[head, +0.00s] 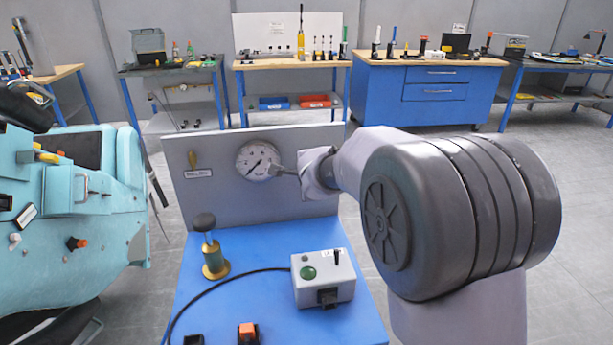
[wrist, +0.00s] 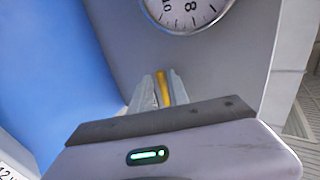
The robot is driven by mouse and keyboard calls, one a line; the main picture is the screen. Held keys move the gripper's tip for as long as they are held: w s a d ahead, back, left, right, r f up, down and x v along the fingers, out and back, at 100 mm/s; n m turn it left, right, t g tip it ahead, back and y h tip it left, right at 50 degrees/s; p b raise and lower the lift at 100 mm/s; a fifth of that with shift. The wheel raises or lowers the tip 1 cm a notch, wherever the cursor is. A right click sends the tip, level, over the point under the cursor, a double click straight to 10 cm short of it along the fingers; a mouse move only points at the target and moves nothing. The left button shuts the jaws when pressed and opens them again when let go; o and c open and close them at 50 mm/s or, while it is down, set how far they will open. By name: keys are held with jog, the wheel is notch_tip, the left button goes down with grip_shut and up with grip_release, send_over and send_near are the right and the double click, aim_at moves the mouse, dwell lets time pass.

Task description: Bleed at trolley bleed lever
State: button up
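The bleed lever (head: 194,160) is a small yellow handle on the upper left of the trolley's grey upright panel (head: 225,201). A small label (head: 197,173) sits just below it. My gripper (head: 275,170) is to the right of the lever, apart from it, in front of the lower right of the round gauge (head: 253,158). In the wrist view, my gripper's fingers (wrist: 158,90) are close together with a narrow yellow strip between them. I cannot tell whether that strip is a finger pad or something held. The gauge also shows there (wrist: 185,10); the lever is not recognisable in that view.
The blue trolley top (head: 240,258) holds a brass plunger-like piece (head: 214,260), a grey box (head: 323,277) with a green button, a black cable and an orange-black part (head: 248,334). A turquoise train body (head: 90,215) stands left. Workbenches line the back wall.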

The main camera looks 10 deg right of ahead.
jog(key=p+v, duration=0.5)
jog(key=v, duration=1.2)
jog(key=shift+s, duration=0.1)
jog(key=s+a+r+n+g+y, duration=0.1)
jog(key=s+a+r+n+y, duration=0.1)
jog(key=s+n, duration=0.3)
jog(key=s+a+r+n+y, duration=0.1)
jog(key=s+a+n+y, duration=0.15)
jog(key=s, duration=0.45)
jog(key=s+d+f+n+g+h, duration=0.1)
jog(key=s+d+f+n+g, duration=0.1)
jog(key=s, duration=0.6)
jog(key=s+d+f+n+g+h, duration=0.2)
jog(key=s+d+f+n, duration=0.1)
jog(key=s, duration=0.5)
jog(key=shift+s+f, duration=0.15)
jog(key=shift+f, duration=0.3)
jog(key=shift+n, duration=0.25)
